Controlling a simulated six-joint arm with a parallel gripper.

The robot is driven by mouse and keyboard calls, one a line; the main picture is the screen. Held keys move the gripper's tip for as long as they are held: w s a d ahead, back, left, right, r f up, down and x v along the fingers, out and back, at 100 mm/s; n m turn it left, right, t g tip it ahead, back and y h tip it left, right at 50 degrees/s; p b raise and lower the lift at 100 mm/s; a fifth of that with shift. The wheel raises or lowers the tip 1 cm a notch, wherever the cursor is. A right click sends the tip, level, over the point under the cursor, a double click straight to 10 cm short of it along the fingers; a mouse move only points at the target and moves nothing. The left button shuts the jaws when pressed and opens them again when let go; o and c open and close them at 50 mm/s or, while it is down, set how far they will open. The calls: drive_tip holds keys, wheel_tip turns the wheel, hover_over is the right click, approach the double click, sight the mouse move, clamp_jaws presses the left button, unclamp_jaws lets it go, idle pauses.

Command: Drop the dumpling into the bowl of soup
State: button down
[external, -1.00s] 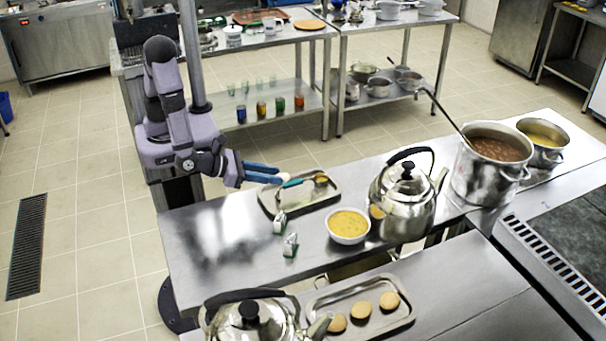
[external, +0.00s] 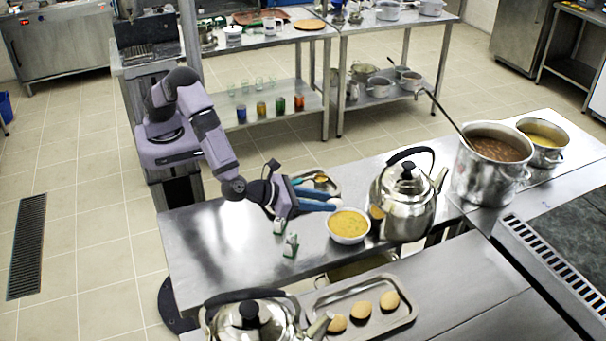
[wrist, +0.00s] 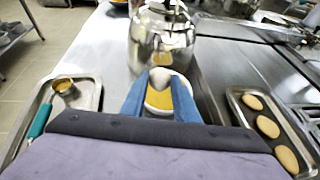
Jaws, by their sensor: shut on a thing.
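My gripper (external: 334,203) is shut on the dumpling. In the wrist view the pale dumpling (wrist: 160,76) shows between the tips of the blue fingers (wrist: 160,84). In the external view the dumpling is too small to make out clearly at the fingertips. The white bowl (external: 348,241) of yellow soup (external: 348,223) stands on the steel counter. The fingertips are above the counter, close to the bowl's far side in the external view. In the wrist view the soup (wrist: 158,100) shows between and below the fingers, and the fingers hide part of the bowl.
A large steel kettle (external: 403,205) stands right beside the bowl. A tray (wrist: 93,97) with a small cup (wrist: 63,86) and a teal-handled tool (wrist: 40,121) lies on the other side. Two small green-and-white items (external: 290,245) sit nearby. A biscuit tray (external: 405,318) is in front.

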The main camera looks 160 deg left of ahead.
sight(331, 219)
drive_tip(key=shift+w+a+r, duration=0.15)
drive_tip(key=shift+w+a, duration=0.3)
drive_tip(key=shift+w, duration=0.2)
drive_tip(key=shift+w+a+r, duration=0.15)
drive_tip(key=shift+w+a, duration=0.3)
drive_tip(key=shift+w, duration=0.15)
drive_tip(key=shift+f, duration=0.1)
drive_tip(key=shift+f+b, duration=1.85)
drive_tip(key=shift+f, duration=1)
drive_tip(key=c, duration=1.3)
unclamp_jaws()
drive_tip(key=shift+d, duration=0.1)
drive_tip(key=b+v, duration=0.2)
drive_tip(key=v, duration=0.5)
